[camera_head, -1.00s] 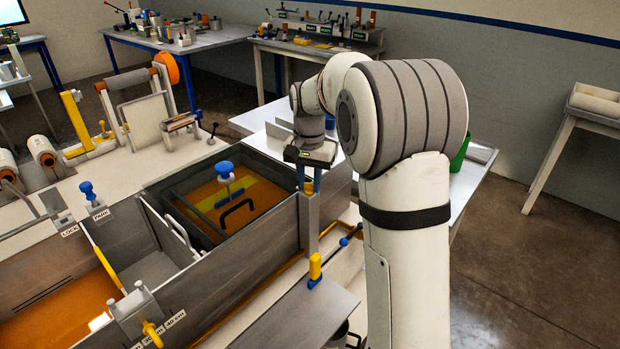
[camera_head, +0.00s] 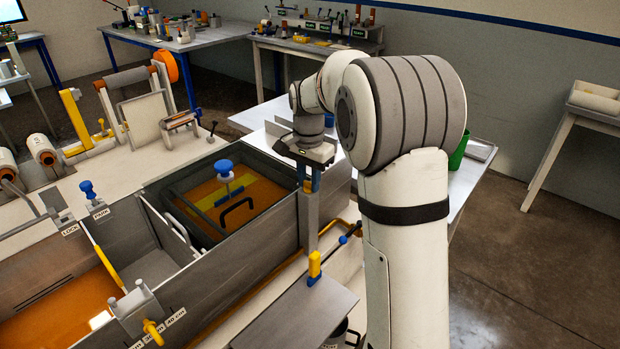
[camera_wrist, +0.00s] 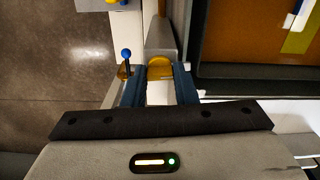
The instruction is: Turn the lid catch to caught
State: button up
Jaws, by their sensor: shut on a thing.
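A yellow knob, which looks like the lid catch, sits on top of a grey upright post (camera_head: 309,222) at the bath's right end. In the wrist view the yellow knob (camera_wrist: 160,68) lies between the blue fingers of my gripper (camera_wrist: 160,84). In the head view my gripper (camera_head: 310,180) points down at the post top and is shut on the knob, mostly hiding it. Beside the post is the bath (camera_head: 270,162) with orange liquid, a blue-topped knob (camera_head: 224,168) and a dark curved handle (camera_head: 237,212). I cannot read the catch's exact angle.
A yellow handle (camera_head: 314,264) stands on the grey plate (camera_head: 300,310) in front of the post. A blue-tipped lever (camera_head: 343,239) is close to the post's right. Open floor lies right.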

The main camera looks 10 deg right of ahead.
aim_at(309, 182)
jog(key=o, duration=1)
jog(key=shift+r, duration=0.1)
notch_tip(309, 182, up, 7)
jog(key=shift+r, duration=0.35)
jog(key=shift+s, duration=0.2)
jog(key=s+f+n+t, duration=0.1)
jog(key=s+f+n, duration=0.1)
jog(key=s, duration=0.7)
jog(key=s+f+n+t, duration=0.1)
jog(key=s+n, duration=0.3)
jog(key=s, duration=0.5)
jog(key=s+f+n, duration=0.3)
jog(key=s, duration=0.7)
jog(key=shift+s+d+f+n+t, duration=0.1)
jog(key=shift+d+n+t, duration=0.1)
jog(key=shift+n+t, duration=0.15)
